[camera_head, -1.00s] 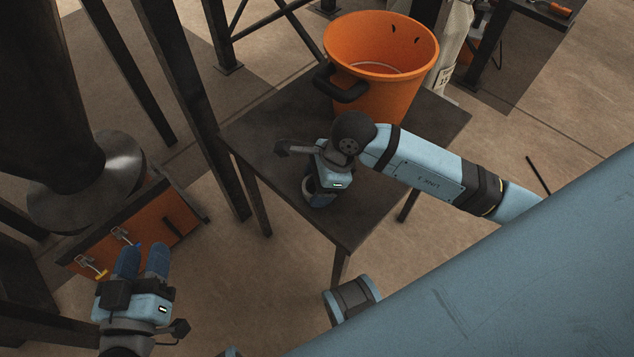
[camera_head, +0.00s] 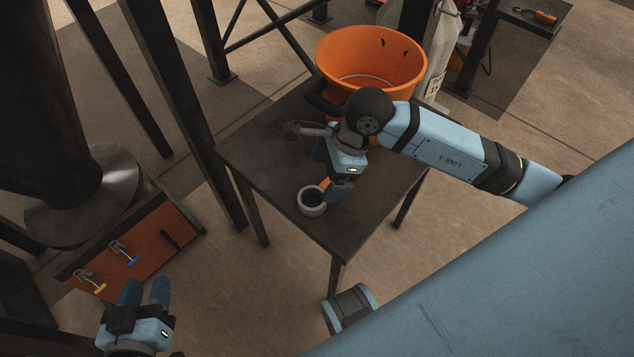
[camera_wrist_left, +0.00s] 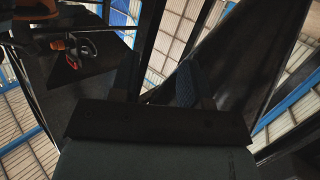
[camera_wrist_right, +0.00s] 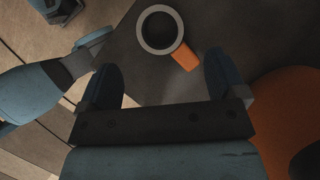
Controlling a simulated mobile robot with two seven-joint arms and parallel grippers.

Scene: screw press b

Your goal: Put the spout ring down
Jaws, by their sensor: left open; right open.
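The spout ring (camera_head: 312,207) is a short grey ring with a dark hollow and an orange tab. It lies flat on the dark table (camera_head: 262,160), near the table's front left edge. In the right wrist view the ring (camera_wrist_right: 144,44) sits beyond the fingertips, its orange tab (camera_wrist_right: 184,57) pointing back toward the gap between them. My right gripper (camera_head: 330,177) is open and empty, just behind and above the ring, apart from it. My left gripper (camera_head: 146,290) is open and empty at the lower left, far from the table.
An orange bucket (camera_head: 360,60) with a dark handle stands at the table's back. An orange panel with two small clamps (camera_head: 120,252) is at the left, below a dark column with a metal disc (camera_head: 105,178). The table's front right part is bare.

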